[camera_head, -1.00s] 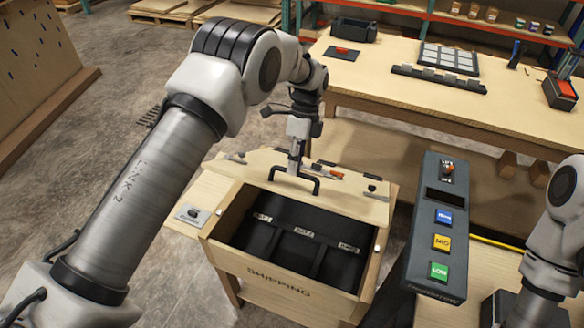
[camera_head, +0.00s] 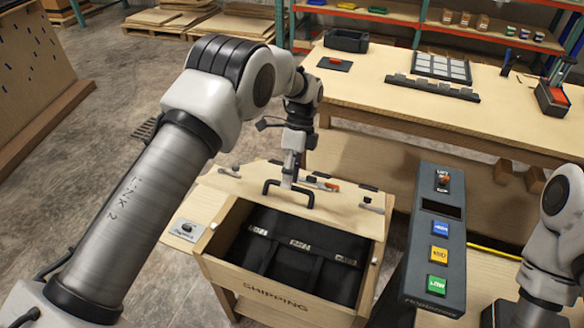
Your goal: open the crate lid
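The wooden crate (camera_head: 272,294), marked SHIPPING, stands below the centre of the picture. Its front part is uncovered and shows a black interior (camera_head: 291,257) with labelled compartments. The pale wooden lid (camera_head: 340,208) rises at the back of the opening, tilted back, with a black bar handle (camera_head: 304,194) on it. My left gripper (camera_head: 287,184) is at the middle of this handle, its narrow fingers close together and looking shut on the bar. The fingertips are small and partly merge with the bar. My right arm shows at the right edge, but its gripper is not in view.
A dark console (camera_head: 425,259) with a switch and blue, yellow and green buttons stands close to the crate's right. A small panel with a knob (camera_head: 186,229) sits at the crate's left. A long wooden workbench (camera_head: 385,112) with trays stands behind.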

